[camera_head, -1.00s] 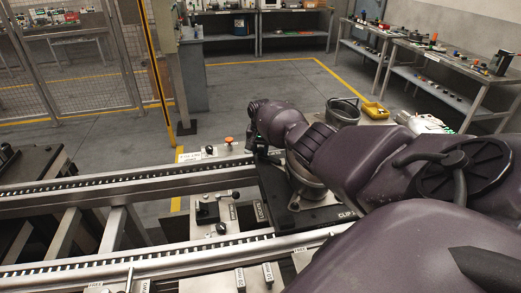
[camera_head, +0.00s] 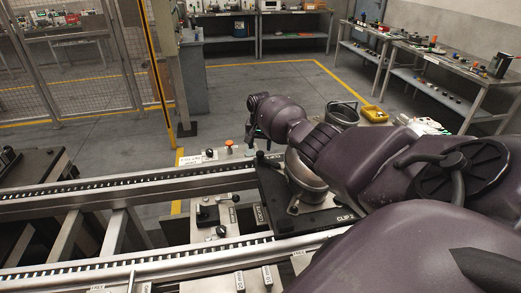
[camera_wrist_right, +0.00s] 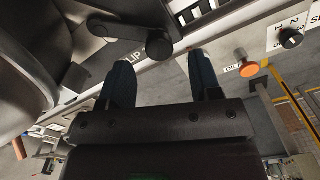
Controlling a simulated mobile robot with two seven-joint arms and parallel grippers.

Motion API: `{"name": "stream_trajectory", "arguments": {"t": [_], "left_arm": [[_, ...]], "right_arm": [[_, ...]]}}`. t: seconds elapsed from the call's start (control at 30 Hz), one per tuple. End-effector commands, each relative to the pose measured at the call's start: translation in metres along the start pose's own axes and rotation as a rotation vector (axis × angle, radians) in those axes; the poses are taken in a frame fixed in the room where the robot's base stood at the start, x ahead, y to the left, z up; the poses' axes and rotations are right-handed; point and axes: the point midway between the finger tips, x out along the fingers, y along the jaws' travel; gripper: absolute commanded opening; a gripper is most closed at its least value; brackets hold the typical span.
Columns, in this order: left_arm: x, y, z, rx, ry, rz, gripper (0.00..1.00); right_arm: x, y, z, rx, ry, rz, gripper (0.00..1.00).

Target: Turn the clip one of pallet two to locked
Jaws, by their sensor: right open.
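The pallet (camera_head: 325,222) is a dark plate across the rails, with a silver and dark compressor (camera_head: 305,182) on it. A "CLIP 2" label shows at its near edge. At its far left corner a small dark clip lever (camera_head: 262,158) shows. In the right wrist view a clip lever with a round dark knob (camera_wrist_right: 158,45) lies beside a partly hidden "CLIP" label. My right gripper (camera_wrist_right: 160,62) is open, its two fingers apart, with the knob just beyond and between the fingertips. Nothing is held. In the head view the fingers are mostly hidden by my wrist. My left gripper is not in view.
Toothed conveyor rails (camera_head: 130,191) run across the front. A control panel with an orange button (camera_head: 229,143) stands beyond the far rail; the orange button also shows in the wrist view (camera_wrist_right: 249,69). Black levers (camera_head: 205,215) sit between the rails. Benches (camera_head: 445,70) stand at the back.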

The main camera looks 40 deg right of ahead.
Motion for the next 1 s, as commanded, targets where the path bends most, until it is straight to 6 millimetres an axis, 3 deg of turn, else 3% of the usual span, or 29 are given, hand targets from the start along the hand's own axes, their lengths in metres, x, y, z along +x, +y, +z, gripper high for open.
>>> {"name": "stream_trajectory", "arguments": {"t": [0.03, 0.2, 0.4, 1.0], "left_arm": [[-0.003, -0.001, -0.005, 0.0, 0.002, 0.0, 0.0], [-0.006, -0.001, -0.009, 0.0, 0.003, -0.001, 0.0], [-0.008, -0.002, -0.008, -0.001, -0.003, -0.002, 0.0], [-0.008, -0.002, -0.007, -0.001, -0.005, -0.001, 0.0]], "right_arm": [[-0.013, 0.0, 0.0, -0.001, 0.002, -0.001, 0.58], [-0.041, 0.001, 0.0, 0.0, 0.002, 0.001, 0.58], [-0.06, 0.001, 0.0, -0.001, 0.0, 0.001, 0.58], [-0.066, 0.001, 0.0, 0.0, -0.001, 0.002, 0.58]]}}
